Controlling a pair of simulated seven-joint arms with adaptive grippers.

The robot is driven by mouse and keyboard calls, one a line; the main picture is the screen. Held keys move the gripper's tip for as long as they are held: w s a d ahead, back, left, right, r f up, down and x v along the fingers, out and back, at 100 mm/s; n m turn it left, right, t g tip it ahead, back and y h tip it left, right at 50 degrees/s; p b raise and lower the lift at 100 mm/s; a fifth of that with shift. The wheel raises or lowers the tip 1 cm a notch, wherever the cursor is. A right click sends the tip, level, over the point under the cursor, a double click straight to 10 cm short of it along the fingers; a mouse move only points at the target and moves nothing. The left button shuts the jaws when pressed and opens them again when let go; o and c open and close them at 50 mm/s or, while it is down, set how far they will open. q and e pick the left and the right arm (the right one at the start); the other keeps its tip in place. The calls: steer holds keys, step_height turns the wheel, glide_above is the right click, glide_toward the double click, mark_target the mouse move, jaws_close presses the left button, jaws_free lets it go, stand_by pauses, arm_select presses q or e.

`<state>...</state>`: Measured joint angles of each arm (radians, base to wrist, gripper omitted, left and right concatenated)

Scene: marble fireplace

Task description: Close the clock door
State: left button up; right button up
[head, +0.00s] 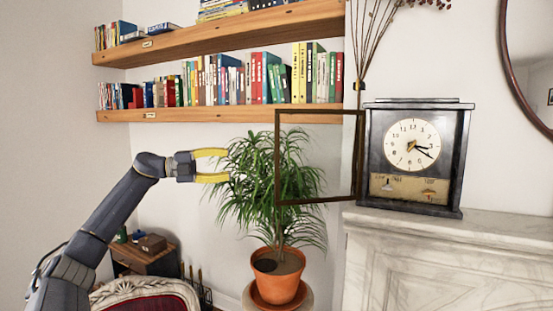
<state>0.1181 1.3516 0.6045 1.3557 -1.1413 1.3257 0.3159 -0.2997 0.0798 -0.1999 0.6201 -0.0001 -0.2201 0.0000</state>
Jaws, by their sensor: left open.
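The dark mantel clock (414,158) with a round cream dial stands on the mantel at the right. Its framed glass door (277,158) is swung wide open to the left, hinged at the clock's left side, and sticks out past the mantel's end in front of the plant. My left gripper (228,166) has yellow fingers that are spread apart and empty. It points right and appears left of the door's free edge, with a gap between them in the picture. My right gripper is not in view.
A potted plant (278,288) stands below and behind the door. The marble mantel (450,235) carries the clock. Wooden shelves (200,115) with books are above my left gripper. A red chair (150,302) and small wooden table (150,262) are at lower left.

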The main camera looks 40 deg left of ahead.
arm_select(q)
steer(key=s+r, duration=0.1)
steer(key=r, duration=0.1)
glide_toward(277, 157)
steer(key=shift+w+a, duration=1)
steer(key=shift+w, duration=0.95)
steer(key=shift+f+x, duration=0.15)
steer(key=shift+x, duration=2)
steer(key=shift+f+x, duration=0.15)
steer(key=shift+x, duration=1.95)
steer(key=shift+d, duration=0.1)
jaws_close()
